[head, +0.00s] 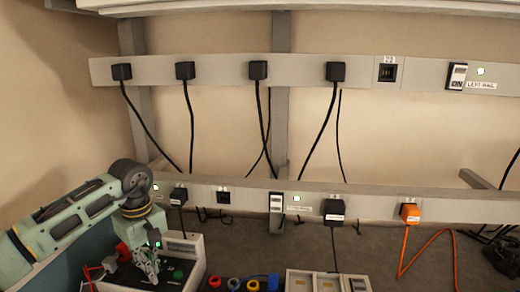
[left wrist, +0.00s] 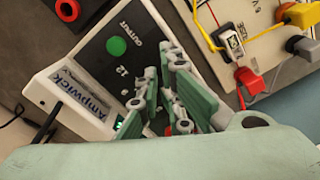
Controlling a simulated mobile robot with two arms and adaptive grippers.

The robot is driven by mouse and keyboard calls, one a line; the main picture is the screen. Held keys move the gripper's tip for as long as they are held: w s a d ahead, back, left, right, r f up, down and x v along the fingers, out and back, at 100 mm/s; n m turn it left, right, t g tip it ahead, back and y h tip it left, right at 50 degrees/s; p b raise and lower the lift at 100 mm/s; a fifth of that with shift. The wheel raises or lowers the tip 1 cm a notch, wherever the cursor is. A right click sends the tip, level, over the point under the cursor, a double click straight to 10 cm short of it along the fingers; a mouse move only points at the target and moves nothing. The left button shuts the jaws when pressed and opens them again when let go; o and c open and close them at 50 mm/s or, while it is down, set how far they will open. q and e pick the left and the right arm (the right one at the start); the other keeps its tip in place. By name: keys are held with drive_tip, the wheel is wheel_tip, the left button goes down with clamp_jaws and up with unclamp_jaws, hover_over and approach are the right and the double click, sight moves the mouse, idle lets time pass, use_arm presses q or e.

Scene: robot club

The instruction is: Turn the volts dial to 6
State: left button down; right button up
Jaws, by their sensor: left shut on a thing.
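The power supply is a white box with a dark sloped panel. It stands at the lower left of the head view (head: 194,250) and fills the left of the left wrist view (left wrist: 96,124). Its panel carries a green button (left wrist: 116,46) beside the word OUTPUT and a printed 12. My left gripper (head: 152,274) is down at this panel. In the left wrist view its fingers (left wrist: 165,88) are closed in beside the 12, shut on the volts dial. The fingers hide the dial, so its pointer cannot be read. My right gripper is in neither view.
A white board with red (left wrist: 247,76) and yellow (left wrist: 300,15) plugs lies beside the supply. Coloured rings (head: 233,284) and another white panel (head: 300,283) lie right of it. Socket rails with black plugs and an orange plug (head: 410,213) run behind.

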use_arm(q)
drive_tip(key=shift+w+d+f, duration=0.2)
drive_tip(key=shift+w+d, duration=0.05)
drive_tip(key=shift+d, duration=0.3)
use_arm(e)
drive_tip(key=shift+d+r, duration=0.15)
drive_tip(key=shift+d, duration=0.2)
use_arm(q)
drive_tip(key=shift+w+d, duration=0.1)
drive_tip(key=shift+d, duration=0.05)
drive_tip(key=shift+w+d+p, duration=0.25)
drive_tip(key=shift+w+p, duration=0.05)
drive_tip(key=shift+w+d+f, duration=0.1)
drive_tip(key=shift+w, duration=0.1)
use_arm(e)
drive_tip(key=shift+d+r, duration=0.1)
use_arm(q)
drive_tip(key=shift+s+d, duration=0.15)
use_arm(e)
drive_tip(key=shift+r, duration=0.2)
